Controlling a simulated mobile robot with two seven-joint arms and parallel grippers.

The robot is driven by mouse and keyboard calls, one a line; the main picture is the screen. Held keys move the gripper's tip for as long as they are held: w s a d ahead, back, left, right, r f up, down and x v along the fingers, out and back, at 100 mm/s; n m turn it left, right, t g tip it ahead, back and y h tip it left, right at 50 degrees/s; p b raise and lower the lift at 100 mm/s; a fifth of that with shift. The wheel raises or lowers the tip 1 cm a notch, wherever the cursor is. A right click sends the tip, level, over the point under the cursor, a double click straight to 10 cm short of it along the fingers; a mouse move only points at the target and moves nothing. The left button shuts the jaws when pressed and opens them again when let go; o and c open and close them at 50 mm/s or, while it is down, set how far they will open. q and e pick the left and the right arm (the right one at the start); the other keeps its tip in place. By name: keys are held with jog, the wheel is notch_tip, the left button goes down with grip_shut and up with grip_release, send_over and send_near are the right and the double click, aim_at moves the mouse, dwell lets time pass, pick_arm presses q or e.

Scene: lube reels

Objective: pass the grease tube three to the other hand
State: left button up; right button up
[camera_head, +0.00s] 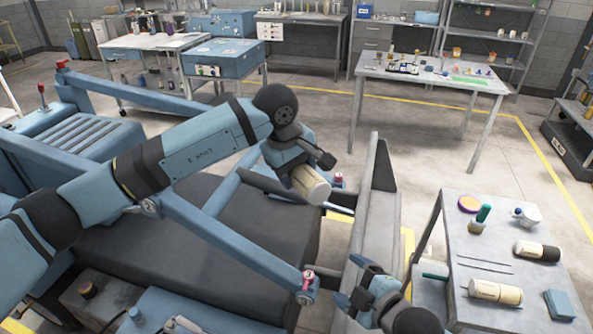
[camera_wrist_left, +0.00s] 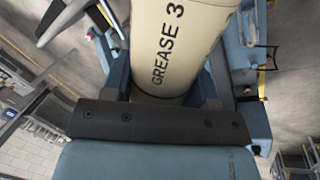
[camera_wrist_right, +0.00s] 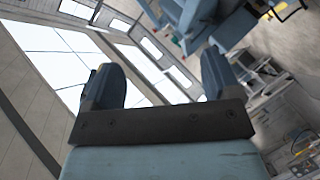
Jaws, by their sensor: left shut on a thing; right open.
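The grease tube three (camera_head: 312,185) is a cream cylinder, and its label "GREASE 3" reads clearly in the left wrist view (camera_wrist_left: 176,45). My left gripper (camera_head: 300,170) is shut on it and holds it in the air above the dark bed of the blue machine. The tube is tilted, with its pale end toward the lower right. My right gripper (camera_head: 358,283) is open and empty, lower and to the right of the tube, apart from it. Its two fingers (camera_wrist_right: 162,85) show with nothing between them in the right wrist view.
A grey cart (camera_head: 475,240) at the right holds two more cream tubes, one lying at the back (camera_head: 537,250) and one at the front (camera_head: 496,291), with several small items. The blue machine (camera_head: 190,240) with red-knobbed arms lies below my arms. A worktable (camera_head: 430,77) stands behind.

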jog(key=s+d+f+m+h, duration=0.2)
jog(key=s+d+f+m, duration=0.2)
jog(key=s+f+m, duration=0.3)
jog(key=s+d+f+m+g+h, duration=0.1)
jog(key=s+d+f+m+h, duration=0.1)
jog(key=s+d+f+m, duration=0.2)
jog(key=s+f+m, duration=0.3)
jog(key=s+f, duration=0.1)
jog(key=f, duration=0.3)
jog(key=shift+f+h, duration=0.25)
jog(key=shift+h, duration=0.05)
